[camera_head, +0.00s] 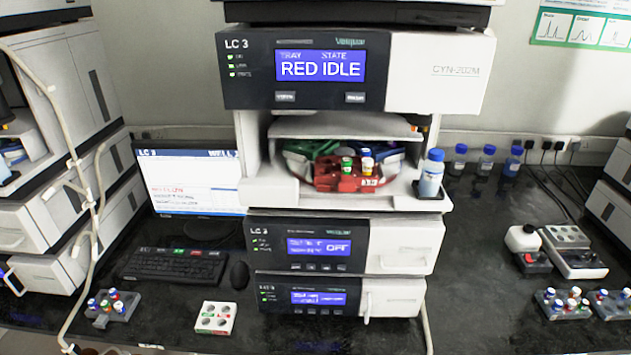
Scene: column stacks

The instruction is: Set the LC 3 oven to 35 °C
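The LC 3 stack stands in the middle of the bench. Its top module (435,72) has a blue display (320,68) reading "TRAY RED, STATE IDLE" and two buttons under it. Below an open bay, another LC 3 module (405,245) has a small blue display (318,247) with a large word that looks like "OFF" and small buttons beneath. The lowest module (395,297) has a similar display (318,298), too small to read. I cannot tell for sure which module is the oven, and no temperature is legible. Neither gripper is in view.
The bay holds a red tray (350,183) with vials; a blue-capped bottle (431,172) stands at its right. At left are a monitor (195,192), keyboard (175,266) and mouse (235,275). A white holder (214,318) and vial racks (112,307) lie near the front.

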